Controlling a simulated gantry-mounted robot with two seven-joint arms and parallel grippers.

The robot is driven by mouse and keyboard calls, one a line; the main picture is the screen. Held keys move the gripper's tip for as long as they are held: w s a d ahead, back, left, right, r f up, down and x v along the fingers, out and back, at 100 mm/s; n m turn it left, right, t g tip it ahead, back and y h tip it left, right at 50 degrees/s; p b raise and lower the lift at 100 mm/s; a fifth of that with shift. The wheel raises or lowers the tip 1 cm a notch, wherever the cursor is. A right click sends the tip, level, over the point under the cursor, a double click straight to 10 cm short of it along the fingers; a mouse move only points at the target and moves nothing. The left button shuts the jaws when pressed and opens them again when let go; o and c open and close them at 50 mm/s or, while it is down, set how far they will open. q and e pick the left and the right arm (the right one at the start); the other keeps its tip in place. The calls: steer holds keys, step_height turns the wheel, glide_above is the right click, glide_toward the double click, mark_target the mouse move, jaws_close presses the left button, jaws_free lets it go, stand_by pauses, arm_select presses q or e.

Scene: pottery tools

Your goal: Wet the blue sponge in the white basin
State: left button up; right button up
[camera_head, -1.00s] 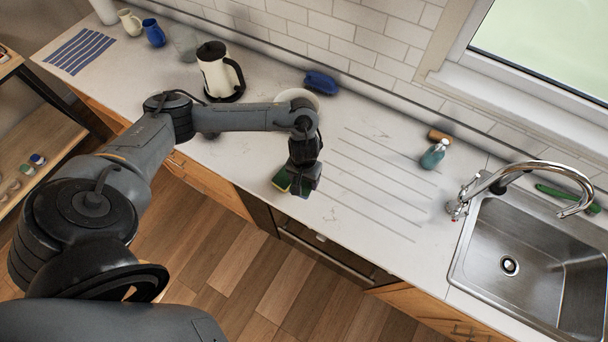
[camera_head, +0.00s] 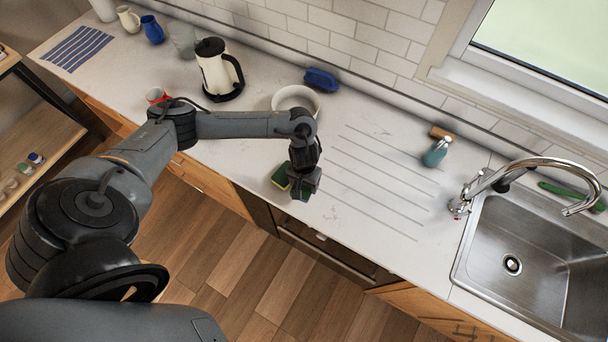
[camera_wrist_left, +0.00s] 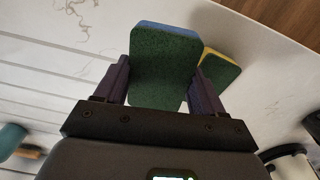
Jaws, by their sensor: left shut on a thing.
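My left gripper (camera_head: 303,188) hangs over the front part of the counter. In the left wrist view its fingers (camera_wrist_left: 162,85) are shut on a sponge (camera_wrist_left: 163,65) with a dark green scouring face and a blue edge: the blue sponge. In the head view the gripper mostly hides it. The white basin (camera_head: 298,112) is a round white bowl further back on the counter, near the wall. It stands apart from the gripper, and its contents cannot be made out. My right gripper is not in view.
A yellow and green sponge (camera_head: 281,177) lies on the counter beside the gripper. A dark blue object (camera_head: 321,80) is behind the basin. A kettle (camera_head: 217,75) and a red cup (camera_head: 157,95) stand left. A teal bottle (camera_head: 434,154) and sink (camera_head: 515,240) are right. The grooved counter is clear.

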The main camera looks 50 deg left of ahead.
mark_target(304, 190)
arm_select(q)
steer(key=shift+f+b, duration=0.4)
steer(key=shift+f, duration=0.75)
steer(key=shift+f+b, duration=0.55)
steer(key=shift+f, duration=0.95)
steer(key=o, duration=0.4)
steer(key=shift+r+p, duration=0.15)
steer(key=shift+p, duration=0.15)
steer(key=shift+p, duration=0.4)
